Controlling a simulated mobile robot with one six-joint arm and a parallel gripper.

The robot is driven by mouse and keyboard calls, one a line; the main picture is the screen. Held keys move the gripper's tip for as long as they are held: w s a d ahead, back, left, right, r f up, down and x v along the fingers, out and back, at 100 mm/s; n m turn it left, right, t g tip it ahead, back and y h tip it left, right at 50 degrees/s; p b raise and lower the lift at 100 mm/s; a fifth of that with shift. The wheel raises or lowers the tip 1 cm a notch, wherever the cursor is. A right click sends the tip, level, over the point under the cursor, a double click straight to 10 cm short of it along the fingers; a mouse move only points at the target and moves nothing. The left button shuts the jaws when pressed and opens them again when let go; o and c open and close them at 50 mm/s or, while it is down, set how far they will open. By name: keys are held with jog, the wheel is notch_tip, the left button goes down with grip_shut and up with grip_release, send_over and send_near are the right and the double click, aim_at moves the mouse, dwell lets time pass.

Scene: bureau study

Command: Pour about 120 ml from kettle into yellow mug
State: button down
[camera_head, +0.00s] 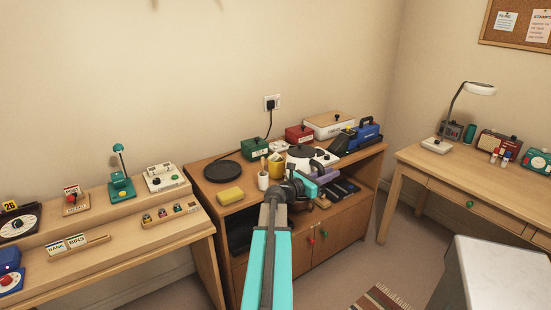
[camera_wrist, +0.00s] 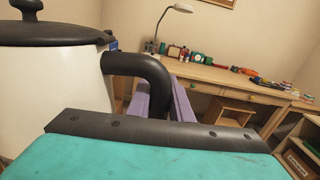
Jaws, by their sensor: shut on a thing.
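The kettle (camera_head: 300,163) is white with a black lid and stands out over the back of the cabinet top, roughly upright. In the wrist view the kettle (camera_wrist: 40,90) fills the left side, its black handle reaching right. I cannot tell whether the kettle's base touches the surface. The yellow mug (camera_head: 275,168) is just left of the kettle, partly hidden by things near it. The mug's inside cannot be made out.
The wooden cabinet (camera_head: 215,200) also bears a black round plate (camera_head: 222,171), a yellow sponge (camera_head: 230,195), a small white cup (camera_head: 263,181), a green box (camera_head: 254,147) and a red box (camera_head: 299,133). Free room is scarce around the mug. Desks stand left and right.

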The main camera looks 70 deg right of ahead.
aim_at(311, 148)
jog(key=w+d+r+n+p, duration=0.1)
jog(key=w+r+n+p, duration=0.1)
jog(key=p, duration=0.3)
jog(key=w+d+r+n+p, duration=0.2)
jog(key=w+r+n+p, duration=0.1)
jog(key=p, duration=0.3)
jog(key=w+d+r+n+p, duration=0.2)
jog(key=r+n+p, duration=0.2)
jog(key=r+p, duration=0.1)
jog(key=shift+w+p, duration=0.35)
jog(key=shift+p, duration=0.2)
jog(key=n+p, duration=0.1)
jog(key=w+d+n+p, duration=0.1)
jog(key=p, duration=0.1)
jog(key=shift+w+r+p, duration=0.25)
jog(key=shift+w+p, duration=0.05)
jog(key=shift+w+d+r+n, duration=0.55)
jog(key=shift+w+r+n, duration=0.2)
jog(key=shift+w+n, duration=0.1)
jog(key=shift+w+d+r+n, duration=0.55)
jog(key=shift+w+r+n, duration=0.2)
jog(key=shift+w, duration=0.1)
jog(key=shift+w+d+r+n, duration=0.3)
jog(key=shift+w+d+n, duration=0.15)
jog(key=shift+w, duration=0.2)
jog(key=shift+w+d+r, duration=0.2)
jog(key=shift+w+d, duration=0.1)
jog(key=shift+w, duration=0.2)
dwell(0.7)
